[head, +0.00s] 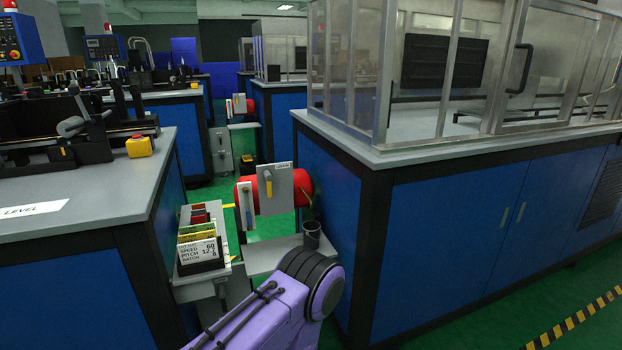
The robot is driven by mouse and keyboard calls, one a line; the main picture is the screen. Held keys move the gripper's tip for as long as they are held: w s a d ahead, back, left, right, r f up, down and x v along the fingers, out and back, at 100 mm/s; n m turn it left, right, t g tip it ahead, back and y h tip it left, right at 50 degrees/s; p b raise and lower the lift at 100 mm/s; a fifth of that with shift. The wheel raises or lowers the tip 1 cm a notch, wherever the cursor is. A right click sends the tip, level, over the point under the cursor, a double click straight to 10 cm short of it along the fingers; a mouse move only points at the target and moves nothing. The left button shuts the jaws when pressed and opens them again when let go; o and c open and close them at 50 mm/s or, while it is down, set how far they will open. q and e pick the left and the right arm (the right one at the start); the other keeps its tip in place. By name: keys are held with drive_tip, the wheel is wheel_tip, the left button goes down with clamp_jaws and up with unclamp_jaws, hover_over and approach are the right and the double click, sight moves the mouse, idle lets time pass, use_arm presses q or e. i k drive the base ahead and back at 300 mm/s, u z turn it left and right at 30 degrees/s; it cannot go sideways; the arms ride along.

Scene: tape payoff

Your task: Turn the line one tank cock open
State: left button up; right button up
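A red tank (303,186) lies on its side in the gap between the blue cabinets. A grey plate (283,200) stands in front of it, with a small label too small to read and a yellow handle (269,186) pointing roughly up and down. A thin yellowish lever (307,196) shows at the tank's right end. A pale upright strip (246,206) stands at its left. I cannot tell which of these is the cock or which line this is. A purple link of my arm comes up from the bottom edge; neither gripper is in view.
A grey shelf (262,262) below the tank carries a dark cup (311,235). A card rack (198,252) with a speed and pitch card stands to its left. A second red tank (250,106) is farther back. Cabinets (335,210) close in both sides.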

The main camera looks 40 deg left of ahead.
sight(267, 174)
drive_tip(key=u, duration=0.25)
drive_tip(key=i, duration=0.95)
drive_tip(key=u, duration=0.7)
